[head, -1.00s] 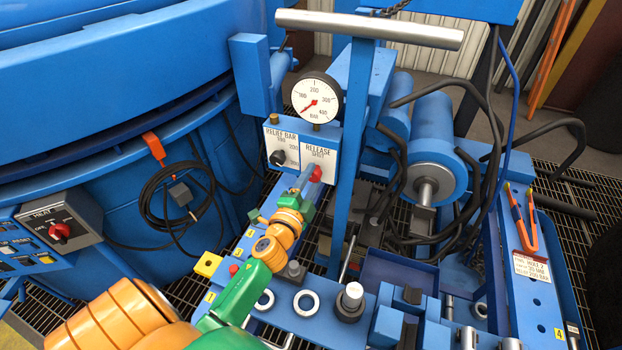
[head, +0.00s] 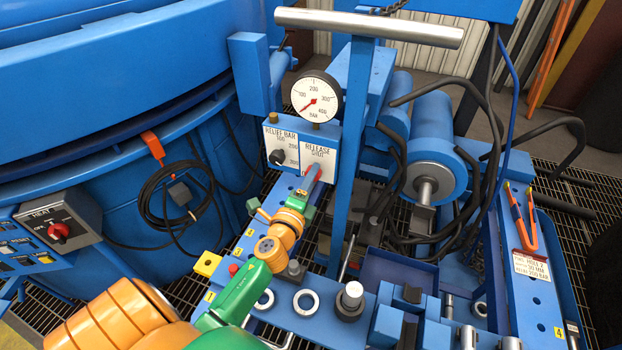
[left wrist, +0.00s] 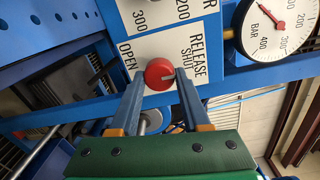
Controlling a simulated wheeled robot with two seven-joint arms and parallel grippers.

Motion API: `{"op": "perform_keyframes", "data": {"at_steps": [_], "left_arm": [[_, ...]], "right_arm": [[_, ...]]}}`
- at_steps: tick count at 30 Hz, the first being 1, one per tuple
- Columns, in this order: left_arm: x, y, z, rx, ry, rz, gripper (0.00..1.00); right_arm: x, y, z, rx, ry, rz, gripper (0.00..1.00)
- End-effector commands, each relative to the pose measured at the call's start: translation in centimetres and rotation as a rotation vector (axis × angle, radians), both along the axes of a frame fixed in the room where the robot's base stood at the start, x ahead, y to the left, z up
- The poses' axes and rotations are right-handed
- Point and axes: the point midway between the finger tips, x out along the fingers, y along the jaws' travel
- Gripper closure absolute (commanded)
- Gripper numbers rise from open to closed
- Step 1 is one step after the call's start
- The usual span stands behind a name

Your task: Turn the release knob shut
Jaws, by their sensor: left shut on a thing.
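The release knob is small, round and red. In the left wrist view the knob (left wrist: 158,74) sits on a white plate (left wrist: 150,47) marked RELEASE, OPEN and SHUT. A pale line on its face points right, toward the SHUT side. My left gripper (left wrist: 160,80) is shut on the knob, one finger at each side. In the head view my left gripper (head: 311,178) reaches up to the release plate (head: 319,151) and mostly hides the knob. My right gripper is not in view.
A black relief knob (head: 277,157) is just left of the release plate, with a pressure gauge (head: 317,97) above. A blue post (head: 348,180) with a steel crossbar (head: 368,29) stands close to the right. Black hoses (head: 440,215) hang farther right.

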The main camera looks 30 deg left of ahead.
Motion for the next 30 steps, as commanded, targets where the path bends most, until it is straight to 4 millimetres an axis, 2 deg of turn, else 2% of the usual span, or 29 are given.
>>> {"op": "perform_keyframes", "data": {"at_steps": [10, 11, 12, 14, 23, 26, 30], "left_arm": [[0.1, 0.1, 0.2, 0.006, -0.004, 0.001, 1.0], [0.1, 0.1, 0.2, 0.006, -0.004, 0.001, 0.48], [0.1, 0.1, 0.2, 0.006, -0.003, 0.001, 0.37], [0.0, 0.1, 0.2, 0.005, -0.003, 0.001, 0.23], [-0.2, 0.0, 0.1, 0.003, 0.0, 0.001, 0.23], [-1.4, -0.4, 0.0, 0.002, 0.0, 0.0, 0.23], [-4.3, -1.0, 0.0, 0.002, 0.001, 0.001, 0.23]], "right_arm": [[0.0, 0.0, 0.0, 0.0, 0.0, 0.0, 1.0], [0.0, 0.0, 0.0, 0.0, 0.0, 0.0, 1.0], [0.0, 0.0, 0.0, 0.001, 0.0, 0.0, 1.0], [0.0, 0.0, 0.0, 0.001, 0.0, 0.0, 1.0], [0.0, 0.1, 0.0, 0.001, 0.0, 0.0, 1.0], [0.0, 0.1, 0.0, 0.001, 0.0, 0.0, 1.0], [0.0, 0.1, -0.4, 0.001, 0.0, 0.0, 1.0]]}}
